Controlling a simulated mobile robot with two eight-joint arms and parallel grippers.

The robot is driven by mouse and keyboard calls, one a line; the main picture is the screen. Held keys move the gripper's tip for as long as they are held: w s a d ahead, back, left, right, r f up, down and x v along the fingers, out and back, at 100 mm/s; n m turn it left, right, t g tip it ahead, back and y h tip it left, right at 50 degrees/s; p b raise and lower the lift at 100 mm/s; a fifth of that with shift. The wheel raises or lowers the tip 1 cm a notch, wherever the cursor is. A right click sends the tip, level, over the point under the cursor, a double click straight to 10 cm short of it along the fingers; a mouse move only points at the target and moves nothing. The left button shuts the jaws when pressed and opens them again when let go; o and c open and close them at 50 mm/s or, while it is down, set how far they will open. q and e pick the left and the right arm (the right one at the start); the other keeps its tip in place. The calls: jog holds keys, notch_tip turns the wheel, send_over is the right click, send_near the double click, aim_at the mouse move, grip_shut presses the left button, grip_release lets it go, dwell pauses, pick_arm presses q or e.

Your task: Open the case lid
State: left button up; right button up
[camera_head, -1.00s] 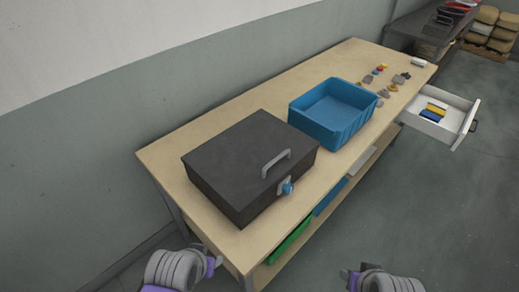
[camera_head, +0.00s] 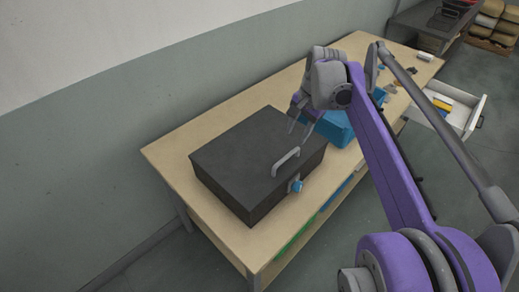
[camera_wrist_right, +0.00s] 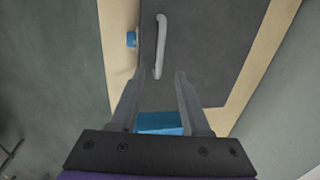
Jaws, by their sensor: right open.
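The dark grey case (camera_head: 235,155) sits on the wooden workbench with its lid shut. A grey bar handle (camera_head: 286,161) is on the lid near the front edge, and a blue latch knob (camera_head: 296,186) is on the front face. My right gripper (camera_head: 299,129) is open and empty, above the case's right end, just beyond the handle. My left gripper is not in view.
A blue bin (camera_head: 335,128) stands right of the case, partly hidden by my right arm. An open white drawer (camera_head: 468,112) juts out at the bench's far right. The bench top (camera_head: 172,158) is clear left of the case.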

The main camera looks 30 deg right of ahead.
aim_at(287, 156)
jog(key=f, duration=0.3)
jog(key=w+f, duration=0.1)
jog(key=f, duration=0.3)
jog(key=w+f, duration=0.1)
jog(key=f, duration=0.2)
jog(key=shift+a+f+b, duration=0.25)
jog(key=shift+b, duration=0.05)
grip_shut()
dwell(1.0)
